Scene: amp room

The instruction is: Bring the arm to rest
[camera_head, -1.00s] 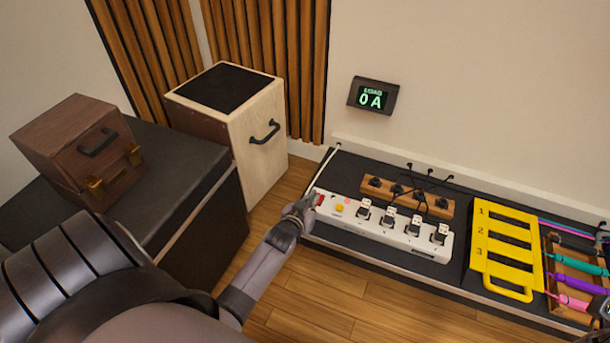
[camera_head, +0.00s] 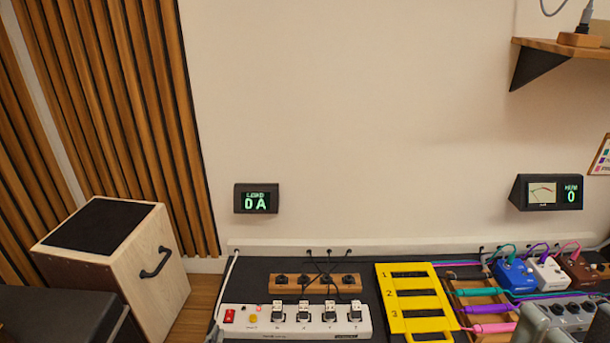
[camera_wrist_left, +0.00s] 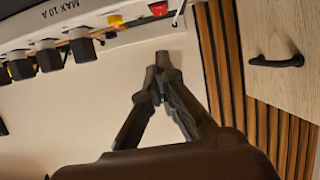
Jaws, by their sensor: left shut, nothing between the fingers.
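My left gripper (camera_wrist_left: 163,75) shows in the left wrist view with its fingers together and nothing between them. It is apart from the white power strip (camera_wrist_left: 75,25), whose red switch (camera_wrist_left: 158,9) is at the top of that view. In the head view only a small dark tip (camera_head: 213,334) shows at the bottom edge, beside the left end of the power strip (camera_head: 290,335); it seems to be my left gripper. The rest of the left arm is out of the head view. I cannot make out my right gripper.
A wooden box with a handle (camera_head: 172,280) stands left of the low black bench. On the bench are a yellow numbered rack (camera_head: 393,300), a wooden block with black plugs (camera_head: 290,285) and several pedals (camera_head: 515,277). A load display (camera_head: 256,199) reads 0 A.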

